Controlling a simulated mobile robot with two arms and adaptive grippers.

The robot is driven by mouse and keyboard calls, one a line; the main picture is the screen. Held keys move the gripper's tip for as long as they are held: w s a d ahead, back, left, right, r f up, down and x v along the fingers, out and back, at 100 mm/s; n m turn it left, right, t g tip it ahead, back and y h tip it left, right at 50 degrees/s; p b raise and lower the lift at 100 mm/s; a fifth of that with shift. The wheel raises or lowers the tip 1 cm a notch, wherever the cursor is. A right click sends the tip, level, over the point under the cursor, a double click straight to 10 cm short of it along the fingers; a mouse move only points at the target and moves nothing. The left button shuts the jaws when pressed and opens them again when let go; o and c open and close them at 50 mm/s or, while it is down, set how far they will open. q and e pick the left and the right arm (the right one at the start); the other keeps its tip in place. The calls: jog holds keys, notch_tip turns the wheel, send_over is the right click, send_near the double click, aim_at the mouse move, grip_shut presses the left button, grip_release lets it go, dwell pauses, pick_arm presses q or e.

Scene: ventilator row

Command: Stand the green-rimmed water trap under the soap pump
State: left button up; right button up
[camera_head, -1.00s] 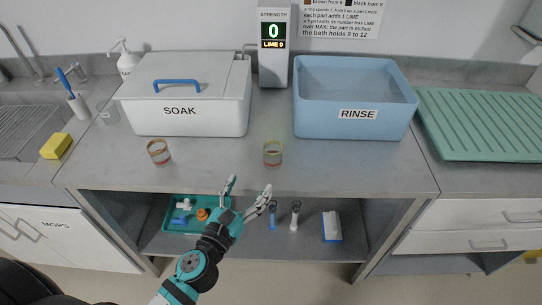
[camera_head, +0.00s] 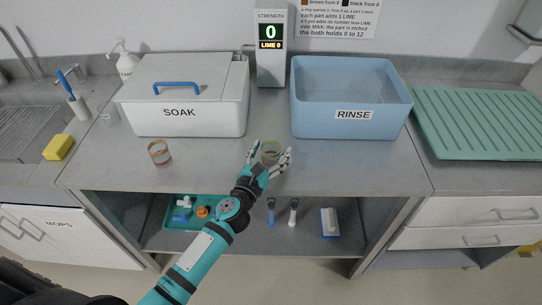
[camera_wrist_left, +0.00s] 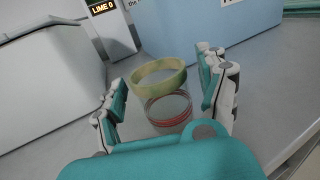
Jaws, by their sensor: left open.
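The green-rimmed water trap (camera_head: 271,148) is a small clear jar with a yellow-green rim, upright on the counter in front of the gap between the two baths. In the left wrist view the water trap (camera_wrist_left: 160,76) shows a reddish band low in its wall. My left gripper (camera_head: 268,157) is open, with a finger on either side of the trap; I cannot tell whether they touch it. In the wrist view the gripper (camera_wrist_left: 165,85) points at it. The white soap pump (camera_head: 124,60) stands at the back left, partly behind the SOAK bath. My right gripper is not in view.
A brown-rimmed trap (camera_head: 160,152) stands left on the counter. The lidded SOAK bath (camera_head: 215,118), blue RINSE bath (camera_head: 350,127) and strength display (camera_head: 271,75) line the back. A clear cup (camera_head: 110,115) and yellow sponge (camera_head: 59,147) are left.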

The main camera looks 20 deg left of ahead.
pick_arm(q)
jog(key=shift+c, duration=0.8)
jog(key=c, duration=1)
